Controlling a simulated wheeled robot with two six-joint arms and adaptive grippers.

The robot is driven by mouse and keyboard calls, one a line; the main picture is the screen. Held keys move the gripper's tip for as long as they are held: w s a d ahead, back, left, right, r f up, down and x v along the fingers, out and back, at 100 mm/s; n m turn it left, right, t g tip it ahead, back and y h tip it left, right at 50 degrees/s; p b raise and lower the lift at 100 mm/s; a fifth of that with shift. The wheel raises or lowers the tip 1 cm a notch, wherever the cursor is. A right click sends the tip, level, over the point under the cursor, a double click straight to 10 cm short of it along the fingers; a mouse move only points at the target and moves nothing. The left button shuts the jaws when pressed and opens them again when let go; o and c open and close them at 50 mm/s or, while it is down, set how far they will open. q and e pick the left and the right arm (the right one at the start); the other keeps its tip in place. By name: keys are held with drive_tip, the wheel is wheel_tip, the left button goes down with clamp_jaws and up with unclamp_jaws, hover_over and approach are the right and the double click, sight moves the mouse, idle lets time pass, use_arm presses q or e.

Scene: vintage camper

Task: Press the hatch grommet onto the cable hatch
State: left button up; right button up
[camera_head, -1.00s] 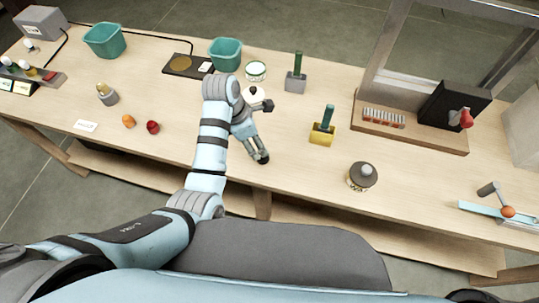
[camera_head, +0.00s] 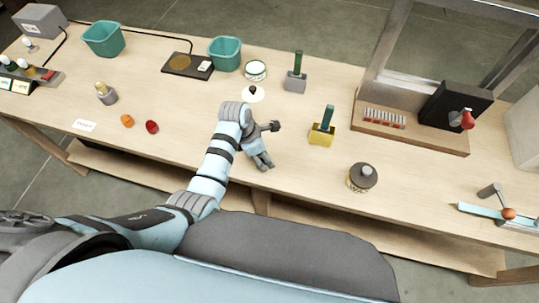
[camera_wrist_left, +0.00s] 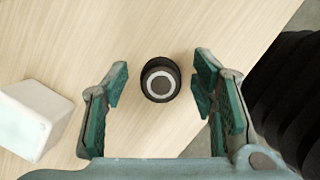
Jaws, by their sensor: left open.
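My left gripper (camera_head: 270,146) is over the front middle of the table, open and pointing down. In the left wrist view its green-padded fingers (camera_wrist_left: 163,98) stand apart on either side of a round black piece with a pale ring (camera_wrist_left: 160,80). The piece looks like the hatch grommet, but I cannot be sure. It lies between the fingers in the picture, with a gap on both sides. The arm seems to hide it in the head view. I cannot pick out the cable hatch for certain. My right gripper is not in view.
A white block (camera_wrist_left: 34,118) shows at the left of the wrist view. A white disc with a dark knob (camera_head: 253,93), a yellow block with a green handle (camera_head: 322,132) and a dark domed piece (camera_head: 362,177) stand around the gripper. Teal bins (camera_head: 225,54) stand behind.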

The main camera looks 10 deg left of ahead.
use_arm(q)
drive_tip(key=shift+f, duration=0.15)
drive_tip(key=shift+s, duration=0.1)
drive_tip(key=c, duration=1.1)
drive_tip(key=shift+r, duration=0.25)
wheel_tip(320, 180, up, 10)
drive_tip(key=shift+f, duration=0.1)
